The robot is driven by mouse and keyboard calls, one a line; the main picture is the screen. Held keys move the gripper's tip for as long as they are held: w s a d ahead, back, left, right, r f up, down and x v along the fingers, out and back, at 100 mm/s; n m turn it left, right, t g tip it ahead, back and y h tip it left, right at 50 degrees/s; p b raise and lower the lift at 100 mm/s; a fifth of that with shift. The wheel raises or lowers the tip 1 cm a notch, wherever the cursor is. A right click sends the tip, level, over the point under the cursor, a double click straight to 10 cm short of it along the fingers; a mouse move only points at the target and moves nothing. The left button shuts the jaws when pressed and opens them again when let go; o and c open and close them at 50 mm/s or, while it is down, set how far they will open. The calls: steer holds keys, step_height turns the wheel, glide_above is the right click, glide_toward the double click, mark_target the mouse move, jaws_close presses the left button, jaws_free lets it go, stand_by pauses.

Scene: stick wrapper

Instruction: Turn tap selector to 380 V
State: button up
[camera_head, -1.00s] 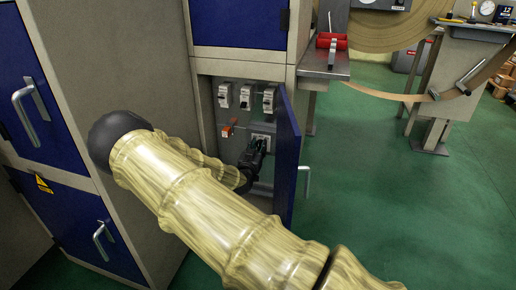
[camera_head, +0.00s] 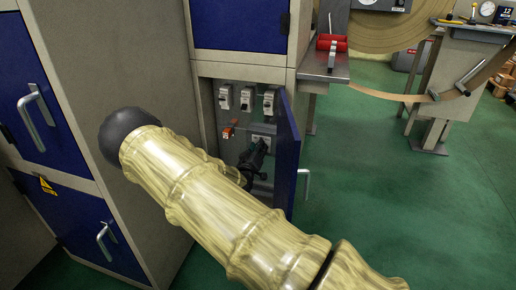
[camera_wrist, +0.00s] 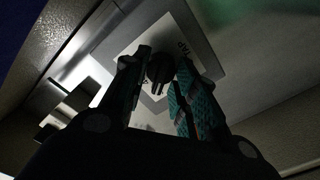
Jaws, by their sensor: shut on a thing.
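The tap selector is a dark round knob (camera_wrist: 160,70) on a light plate (camera_wrist: 128,42) with partly readable "TAP" lettering in the wrist view. My gripper (camera_wrist: 162,76) has its two fingers on either side of the knob, shut on it. The fingers have teal textured pads; the view is dark and tilted. In the head view my gripper (camera_head: 258,146) reaches the light selector plate (camera_head: 263,138) inside the open lower cabinet. The knob itself is hidden there by the gripper. The voltage marks and the pointer's setting cannot be read.
The blue cabinet door (camera_head: 287,160) stands open just right of my gripper. Several white breakers (camera_head: 246,98) sit above the selector, and a small orange-red part (camera_head: 229,130) is to its left. Green floor (camera_head: 390,210) is clear at the right.

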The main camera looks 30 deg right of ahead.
steer(key=shift+n, duration=0.8)
steer(key=o, duration=1)
steer(key=v, duration=1.2)
steer(key=shift+s+f, duration=0.1)
steer(key=shift+f, duration=0.05)
